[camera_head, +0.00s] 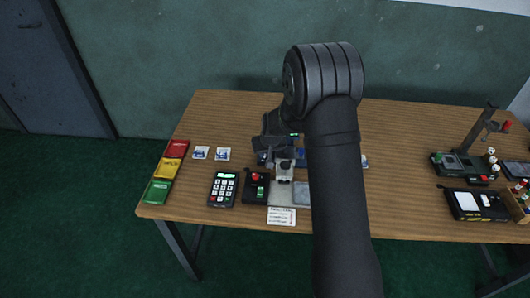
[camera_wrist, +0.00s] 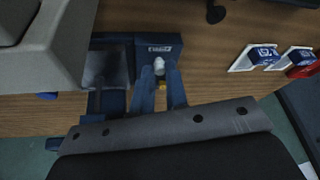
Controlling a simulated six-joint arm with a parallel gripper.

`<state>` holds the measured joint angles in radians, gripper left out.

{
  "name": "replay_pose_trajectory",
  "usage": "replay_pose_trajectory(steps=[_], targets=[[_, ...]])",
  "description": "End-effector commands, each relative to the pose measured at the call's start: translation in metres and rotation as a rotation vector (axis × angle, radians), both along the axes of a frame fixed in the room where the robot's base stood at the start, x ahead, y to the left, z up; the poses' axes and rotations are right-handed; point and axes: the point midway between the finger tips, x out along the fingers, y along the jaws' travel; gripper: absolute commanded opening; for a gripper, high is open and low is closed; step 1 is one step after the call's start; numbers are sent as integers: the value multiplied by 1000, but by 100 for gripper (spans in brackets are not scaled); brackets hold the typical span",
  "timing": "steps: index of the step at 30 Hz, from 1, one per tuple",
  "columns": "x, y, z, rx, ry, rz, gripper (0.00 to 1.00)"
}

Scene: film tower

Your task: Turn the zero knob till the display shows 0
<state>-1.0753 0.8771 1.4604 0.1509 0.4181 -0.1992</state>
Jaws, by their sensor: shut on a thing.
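My gripper (camera_wrist: 160,82) points down at a dark blue device (camera_wrist: 142,42) with a small white label. Its two blue fingers are shut on a small knob (camera_wrist: 159,65), whose whitish top shows between the fingertips. I take it for the zero knob, but its markings cannot be read. In the head view my gripper (camera_head: 283,165) is over the middle of the table, and my arm hides much of the device. A small green glow (camera_head: 294,134) shows beside my wrist; I cannot tell if it is the display, and no digits can be read.
A keypad unit (camera_head: 223,189), a black box with a red button (camera_head: 256,187) and a paper card (camera_head: 281,216) lie near the front edge of the wooden table (camera_head: 215,120). Red, yellow and green packs (camera_head: 165,168) line the left edge. More equipment (camera_head: 475,204) stands at the right.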

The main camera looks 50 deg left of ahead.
Motion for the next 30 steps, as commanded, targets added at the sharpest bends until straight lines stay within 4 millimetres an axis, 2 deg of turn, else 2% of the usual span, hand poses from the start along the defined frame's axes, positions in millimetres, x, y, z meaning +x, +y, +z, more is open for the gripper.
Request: replay_pose_trajectory(steps=[9,23,24,27,30], targets=[[1,0,0,0,0,87,0],[1,-1,0,-1,0,101,0],[1,-1,0,-2,0,101,17],[1,-1,0,-1,0,101,35],[1,-1,0,-1,0,101,35]])
